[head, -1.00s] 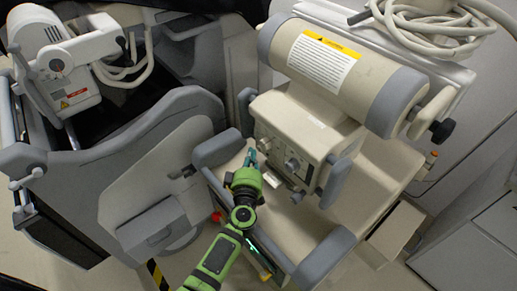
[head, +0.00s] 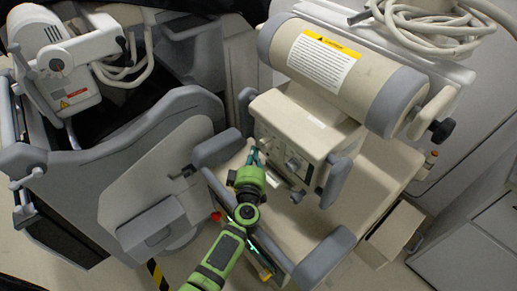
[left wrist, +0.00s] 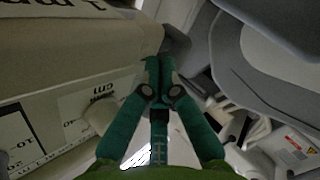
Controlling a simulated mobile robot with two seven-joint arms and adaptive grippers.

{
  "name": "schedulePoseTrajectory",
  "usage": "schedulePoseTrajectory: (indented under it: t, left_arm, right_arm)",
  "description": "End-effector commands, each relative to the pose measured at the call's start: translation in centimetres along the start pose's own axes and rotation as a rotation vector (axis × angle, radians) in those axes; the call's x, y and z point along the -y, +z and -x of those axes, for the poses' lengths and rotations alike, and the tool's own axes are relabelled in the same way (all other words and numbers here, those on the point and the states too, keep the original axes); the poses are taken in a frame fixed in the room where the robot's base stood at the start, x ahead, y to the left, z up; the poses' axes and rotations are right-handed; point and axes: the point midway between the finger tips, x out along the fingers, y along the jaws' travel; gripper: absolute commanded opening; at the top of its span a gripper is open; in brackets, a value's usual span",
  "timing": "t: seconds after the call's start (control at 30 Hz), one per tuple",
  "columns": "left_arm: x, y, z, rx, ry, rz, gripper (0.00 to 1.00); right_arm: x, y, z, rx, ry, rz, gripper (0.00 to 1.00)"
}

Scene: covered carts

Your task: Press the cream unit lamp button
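The cream unit (head: 310,125) stands in the middle of the head view, with grey knobs on its front panel. My left gripper (head: 253,157) is at the left end of that panel, close to its face; whether it touches cannot be told. In the left wrist view the fingertips of my left gripper (left wrist: 159,64) are together, with nothing between them. My right gripper is not in view.
A grey bumper handle (head: 217,148) lies just left of my gripper, and another (head: 325,257) at the lower right. A cream cylinder (head: 340,72) with a warning label sits above the panel. A grey cart (head: 150,160) stands at the left.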

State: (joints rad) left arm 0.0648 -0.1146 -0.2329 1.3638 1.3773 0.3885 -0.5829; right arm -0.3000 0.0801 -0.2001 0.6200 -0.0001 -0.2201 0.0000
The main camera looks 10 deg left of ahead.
Motion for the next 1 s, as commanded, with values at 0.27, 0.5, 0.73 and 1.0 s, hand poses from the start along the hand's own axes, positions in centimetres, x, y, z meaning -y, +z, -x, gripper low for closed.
schedulePoseTrajectory:
  t: [0.27, 0.5, 0.73, 1.0]
  left_arm:
    - [-0.2, 0.1, -0.2, -0.001, 0.001, 0.000, 0.00]
    - [-0.2, 0.1, -0.2, 0.000, 0.001, 0.000, 0.00]
    - [0.1, -0.3, 0.4, 0.000, 0.000, -0.001, 0.00]
    - [0.7, -0.7, 1.0, 0.000, 0.001, 0.000, 0.00]
  right_arm:
    - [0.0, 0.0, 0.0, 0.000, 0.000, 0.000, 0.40]
    - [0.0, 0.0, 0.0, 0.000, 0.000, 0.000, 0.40]
    - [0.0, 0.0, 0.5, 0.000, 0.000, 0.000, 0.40]
    - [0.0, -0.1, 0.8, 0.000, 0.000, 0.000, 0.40]
